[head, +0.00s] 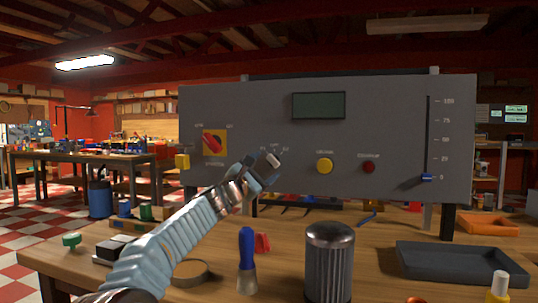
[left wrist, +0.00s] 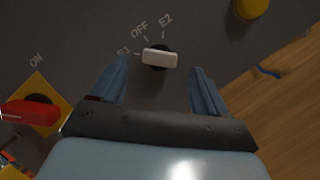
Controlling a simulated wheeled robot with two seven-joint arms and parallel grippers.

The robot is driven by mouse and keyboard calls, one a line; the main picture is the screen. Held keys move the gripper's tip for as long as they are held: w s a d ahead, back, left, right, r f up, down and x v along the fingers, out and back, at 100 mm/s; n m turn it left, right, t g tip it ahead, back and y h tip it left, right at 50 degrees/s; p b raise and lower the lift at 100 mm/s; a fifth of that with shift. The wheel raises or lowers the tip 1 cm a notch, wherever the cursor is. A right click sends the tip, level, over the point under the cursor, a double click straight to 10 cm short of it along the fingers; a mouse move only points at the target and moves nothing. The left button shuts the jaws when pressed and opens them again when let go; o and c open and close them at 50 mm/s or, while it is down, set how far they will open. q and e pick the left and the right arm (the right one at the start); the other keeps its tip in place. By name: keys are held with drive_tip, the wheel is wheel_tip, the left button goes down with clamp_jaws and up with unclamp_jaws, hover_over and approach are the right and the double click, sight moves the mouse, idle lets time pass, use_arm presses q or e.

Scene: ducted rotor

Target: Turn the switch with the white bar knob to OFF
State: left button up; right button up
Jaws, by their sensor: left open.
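The white bar knob (left wrist: 159,57) sits on a dark round base on the grey panel, with labels E1, OFF and E2 around it. In the left wrist view its bar lies nearly level, its left end towards the E1 mark. My left gripper (left wrist: 158,75) is open, with one blue finger on each side of the knob and gaps to both sides. In the head view my left gripper (head: 266,172) is in front of the panel at the knob and hides much of it. I cannot tell how far the fingertips are from the panel. My right gripper is not in view.
The panel (head: 390,120) also carries a red rotary switch (head: 212,143) on a yellow plate, a yellow button (head: 324,166), a red button (head: 368,167) and a blue slider (head: 427,177). On the bench stand a ribbed metal can (head: 329,262) and a dark tray (head: 455,264).

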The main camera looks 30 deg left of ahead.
sight(271, 162)
use_arm(q)
drive_tip(key=shift+p+x, duration=0.65)
drive_tip(key=shift+x, duration=0.9)
drive_tip(key=shift+c, duration=0.4)
drive_tip(key=c, duration=1)
